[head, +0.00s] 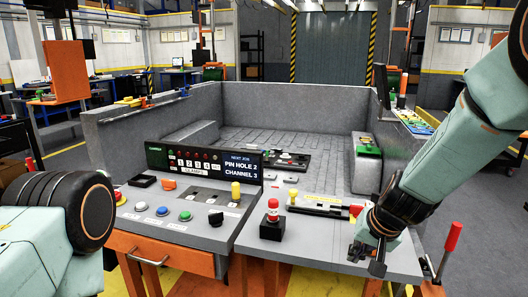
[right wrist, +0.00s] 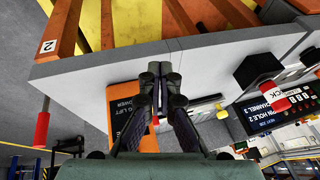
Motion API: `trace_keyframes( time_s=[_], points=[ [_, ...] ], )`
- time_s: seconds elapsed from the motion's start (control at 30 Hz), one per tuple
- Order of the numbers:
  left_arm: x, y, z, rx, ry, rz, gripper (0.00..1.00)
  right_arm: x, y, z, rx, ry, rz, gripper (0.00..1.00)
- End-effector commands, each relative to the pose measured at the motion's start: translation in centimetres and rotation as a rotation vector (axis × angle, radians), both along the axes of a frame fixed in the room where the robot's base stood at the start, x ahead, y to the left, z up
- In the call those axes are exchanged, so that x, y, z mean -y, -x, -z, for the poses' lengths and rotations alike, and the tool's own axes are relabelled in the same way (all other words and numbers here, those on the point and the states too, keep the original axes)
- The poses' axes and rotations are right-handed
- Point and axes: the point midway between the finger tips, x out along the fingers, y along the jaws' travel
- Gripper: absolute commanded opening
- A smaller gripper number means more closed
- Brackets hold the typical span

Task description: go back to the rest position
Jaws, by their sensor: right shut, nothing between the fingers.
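My right gripper (head: 367,258) hangs from the right arm over the right front part of the grey bench top (head: 318,258). Its fingers are together with nothing between them. In the right wrist view the gripper (right wrist: 160,78) points across the bench's front edge, and an orange panel (right wrist: 122,100) lies beneath and beside its fingers. My left arm shows only as a thick link at the lower left of the head view; its gripper is out of view.
A red-topped black block (head: 272,222) stands left of the right gripper. A red-handled lever (head: 452,238) rises at the bench's right. A display panel (head: 205,162) reads PIN HOLE 2, CHANNEL 3. Coloured buttons (head: 163,211) and a yellow knob (head: 236,190) sit left. A grey walled bed lies behind.

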Motion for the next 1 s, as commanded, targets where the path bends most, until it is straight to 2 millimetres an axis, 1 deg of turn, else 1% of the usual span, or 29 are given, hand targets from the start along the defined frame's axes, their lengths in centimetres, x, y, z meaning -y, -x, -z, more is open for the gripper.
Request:
trace_keyframes(
  time_s=[0.03, 0.07, 0.1, 0.17, 0.2, 0.27, 0.3, 0.37, 0.4, 0.47, 0.5, 0.57, 0.6, 0.7, 0.73, 0.8, 0.83, 0.9, 1.0],
  points=[
    [0.0, 0.0, 0.0, 0.000, 0.000, 0.000, 0.40, 0.4, 1.3, 2.0, -0.029, 0.020, 0.000, 0.00],
    [0.0, 0.0, 0.0, 0.001, 0.000, 0.000, 0.40, 0.7, 2.0, 3.0, -0.042, 0.035, -0.001, 0.00],
    [0.0, 0.0, 0.0, 0.001, 0.000, 0.000, 0.40, 1.1, 3.1, 4.7, -0.064, 0.056, -0.003, 0.00],
    [0.0, 0.0, 0.0, 0.001, 0.000, 0.000, 0.40, 1.7, 5.2, 7.2, -0.097, 0.090, -0.010, 0.00],
    [0.0, 0.0, 0.0, 0.001, 0.000, 0.000, 0.40, 2.1, 6.8, 9.1, -0.122, 0.114, -0.017, 0.00],
    [0.0, 0.0, 0.0, 0.000, 0.000, 0.000, 0.40, 2.7, 9.7, 11.9, -0.160, 0.151, -0.032, 0.00],
    [0.0, 0.0, 0.0, 0.000, 0.000, 0.000, 0.40, 3.2, 11.7, 13.6, -0.187, 0.175, -0.046, 0.00],
    [0.0, 0.0, 0.0, 0.000, 0.000, 0.000, 0.40, 3.6, 14.9, 16.0, -0.221, 0.205, -0.072, 0.00],
    [0.0, 0.0, 0.0, 0.000, 0.000, 0.000, 0.40, 3.8, 17.1, 17.4, -0.245, 0.220, -0.092, 0.00],
    [0.0, 0.0, 0.0, 0.000, 0.000, 0.000, 0.40, 4.0, 20.6, 19.3, -0.277, 0.237, -0.125, 0.00],
    [0.0, 0.0, 0.0, 0.000, 0.000, 0.000, 0.40, 4.0, 23.1, 20.4, -0.300, 0.244, -0.149, 0.00],
    [0.0, 0.0, 0.0, 0.000, 0.000, 0.000, 0.40, 3.9, 26.6, 21.7, -0.328, 0.247, -0.185, 0.00],
    [0.0, 0.0, 0.0, 0.000, 0.000, 0.000, 0.40, 3.7, 28.9, 22.3, -0.345, 0.245, -0.209, 0.00],
    [0.0, 0.0, 0.0, 0.000, 0.000, 0.000, 0.40, 3.1, 33.6, 23.2, -0.378, 0.226, -0.256, 0.00],
    [0.0, 0.0, 0.0, 0.000, 0.000, 0.000, 0.40, 3.0, 34.8, 23.3, -0.386, 0.219, -0.266, 0.00],
    [0.0, 0.0, 0.0, 0.000, 0.000, 0.000, 0.40, 2.6, 36.8, 23.4, -0.397, 0.204, -0.284, 0.00],
    [0.0, 0.0, 0.0, 0.000, 0.000, 0.000, 0.40, 2.4, 37.4, 23.4, -0.401, 0.198, -0.291, 0.00],
    [0.0, 0.0, 0.0, 0.000, 0.000, 0.000, 0.40, 2.2, 38.3, 23.3, -0.405, 0.189, -0.298, 0.00],
    [0.0, 0.0, 0.0, 0.000, 0.000, 0.000, 0.40, 2.1, 38.6, 23.3, -0.405, 0.184, -0.302, 0.00]
  ],
)
